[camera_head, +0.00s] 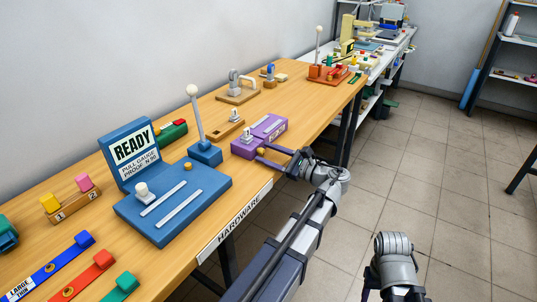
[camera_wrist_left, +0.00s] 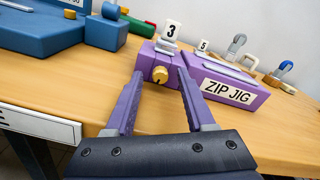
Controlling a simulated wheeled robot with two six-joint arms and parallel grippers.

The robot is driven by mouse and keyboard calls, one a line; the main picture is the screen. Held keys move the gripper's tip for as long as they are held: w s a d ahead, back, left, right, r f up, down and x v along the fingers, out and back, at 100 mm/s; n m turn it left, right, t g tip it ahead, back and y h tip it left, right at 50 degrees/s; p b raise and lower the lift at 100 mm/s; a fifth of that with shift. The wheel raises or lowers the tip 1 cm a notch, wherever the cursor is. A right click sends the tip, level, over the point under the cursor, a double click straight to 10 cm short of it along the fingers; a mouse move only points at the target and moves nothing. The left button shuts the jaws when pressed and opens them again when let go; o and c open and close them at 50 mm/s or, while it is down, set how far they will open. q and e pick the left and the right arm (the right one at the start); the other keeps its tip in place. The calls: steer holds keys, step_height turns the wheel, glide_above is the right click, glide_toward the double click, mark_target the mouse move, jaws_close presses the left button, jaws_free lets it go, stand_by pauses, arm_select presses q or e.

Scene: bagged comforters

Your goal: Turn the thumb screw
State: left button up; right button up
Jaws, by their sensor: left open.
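The purple zip jig (camera_head: 266,132) stands near the front edge of the wooden bench, its label facing out in the left wrist view (camera_wrist_left: 232,82). A small brass thumb screw (camera_wrist_left: 160,74) sticks out of its end face, below the "3" tag (camera_wrist_left: 171,31). It also shows in the head view (camera_head: 261,152). My left gripper (camera_wrist_left: 159,82) is open, one purple finger to each side of the screw, with gaps beside it. I cannot tell whether the fingertips reach past the knob. My right gripper is out of view; only part of my right arm shows.
A blue pull gauge (camera_head: 172,205) with a white-knobbed lever (camera_head: 197,115) stands just left of the jig. A small wooden block (camera_head: 229,128) and a clamp fixture (camera_head: 238,88) sit behind. The floor in front of the bench (camera_head: 410,160) is clear.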

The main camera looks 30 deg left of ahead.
arm_select(q)
steer(key=d, duration=0.7)
steer(key=shift+s+d, duration=0.3)
steer(key=shift+d, duration=0.1)
